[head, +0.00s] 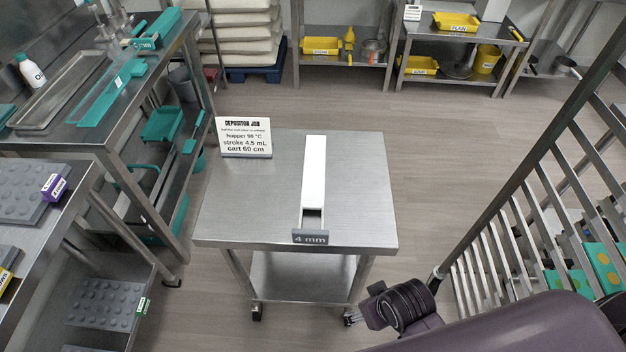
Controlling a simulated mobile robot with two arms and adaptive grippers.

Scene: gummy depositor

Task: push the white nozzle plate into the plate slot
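A long white nozzle plate (314,172) lies flat on the steel cart top (240,205), running away from me. Its near end has a dark opening and a grey tag (310,237) reading "4 mm". I cannot make out the plate slot in this view. My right arm comes in from the lower right, and its dark end (384,306) is low, beside the cart's near right leg and apart from the plate. My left gripper is not in view.
A "Depositor job" sign (243,137) stands at the cart's back left. Steel tables with trays and teal tools are on the left. A slatted rack (530,215) stands on the right. Shelves with yellow bins (321,45) are at the back. Open floor lies behind the cart.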

